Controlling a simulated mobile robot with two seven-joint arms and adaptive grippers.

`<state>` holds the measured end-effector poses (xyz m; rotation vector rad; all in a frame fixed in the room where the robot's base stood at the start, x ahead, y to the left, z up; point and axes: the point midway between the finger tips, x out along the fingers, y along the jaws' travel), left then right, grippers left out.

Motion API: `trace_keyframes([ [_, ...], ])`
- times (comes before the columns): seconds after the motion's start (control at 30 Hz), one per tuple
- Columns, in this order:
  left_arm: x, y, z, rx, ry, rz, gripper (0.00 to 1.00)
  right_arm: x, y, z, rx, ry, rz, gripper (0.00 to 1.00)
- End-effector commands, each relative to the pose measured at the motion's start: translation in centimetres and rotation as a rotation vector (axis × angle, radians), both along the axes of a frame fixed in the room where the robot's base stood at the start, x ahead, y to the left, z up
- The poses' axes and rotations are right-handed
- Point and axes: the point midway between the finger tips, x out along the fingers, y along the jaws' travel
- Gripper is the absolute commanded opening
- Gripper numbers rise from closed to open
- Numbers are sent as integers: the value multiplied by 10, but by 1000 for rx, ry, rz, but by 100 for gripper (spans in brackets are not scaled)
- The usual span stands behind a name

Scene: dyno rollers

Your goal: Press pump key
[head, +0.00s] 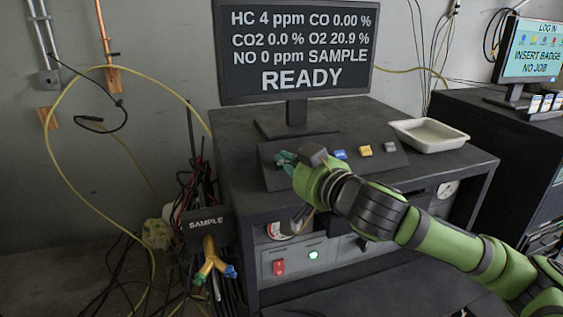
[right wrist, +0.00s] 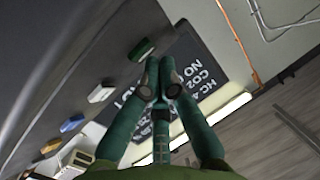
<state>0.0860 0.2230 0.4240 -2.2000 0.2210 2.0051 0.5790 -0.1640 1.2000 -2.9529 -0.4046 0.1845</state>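A sloped dark key panel (head: 400,158) sits on top of the black cabinet, below the monitor. In the head view a blue key (head: 340,154), a yellow key (head: 365,150) and a grey key (head: 391,146) show on it. The right wrist view also shows a green key (right wrist: 142,49) and a white key (right wrist: 101,92). I cannot read which one is the pump key. My right gripper (head: 285,158) is over the panel's left end, its teal fingers together and empty. In the right wrist view its fingertips (right wrist: 160,62) are close to the green key; contact cannot be told. My left gripper is out of view.
The monitor (head: 296,50) reads READY behind the panel. A white tray (head: 428,134) sits to the panel's right. A SAMPLE box (head: 208,224) with cables hangs at the cabinet's left side. A second screen (head: 533,50) reads INSERT BADGE, NO JOB.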

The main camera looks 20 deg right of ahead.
Motion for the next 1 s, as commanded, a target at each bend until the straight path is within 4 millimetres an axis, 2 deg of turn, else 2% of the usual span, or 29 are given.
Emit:
trace_keyframes([
  [0.37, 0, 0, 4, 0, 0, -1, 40, -3, 0, 5, 0, 0, 1, 0],
  [0.83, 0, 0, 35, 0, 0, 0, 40, -32, -1, 41, 0, 0, 1, 0],
  [1.0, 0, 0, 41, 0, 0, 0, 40, -40, -1, 49, 0, 1, 0, 0],
])
